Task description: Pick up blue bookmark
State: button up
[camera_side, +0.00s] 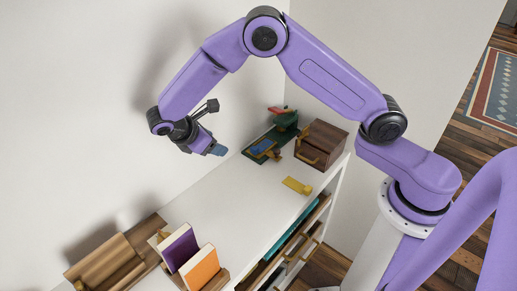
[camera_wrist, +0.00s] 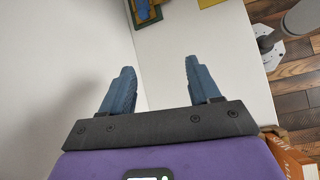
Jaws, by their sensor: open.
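A small flat blue piece (camera_side: 262,146), which may be the blue bookmark, lies with yellow beside it on a dark green tray (camera_side: 250,155) at the far end of the white shelf top. In the wrist view a blue piece with a yellow edge (camera_wrist: 141,9) shows at the top edge, partly cut off. My gripper (camera_side: 217,150) hangs in the air above the shelf, to the left of the tray. In the wrist view its two blue fingers (camera_wrist: 158,70) are apart with nothing between them.
A yellow piece (camera_side: 297,185) lies near the shelf's front edge. A brown wooden box (camera_side: 321,144) stands right of the tray. Purple (camera_side: 178,249) and orange (camera_side: 200,268) books stand at the near end. The middle of the shelf top (camera_side: 225,205) is clear, with a wall behind.

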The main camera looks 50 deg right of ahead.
jog(key=w+d+f+n+h, duration=0.1)
jog(key=w+d+f+h, duration=0.2)
jog(key=w+f, duration=0.45)
jog(key=n+h, duration=0.1)
jog(key=h, duration=0.1)
send_near(253, 148)
jog(key=shift+g, duration=0.4)
jog(key=x, duration=0.9)
jog(key=shift+w+d+f, duration=0.15)
jog(key=shift+c, duration=0.3)
jog(key=c, duration=0.8)
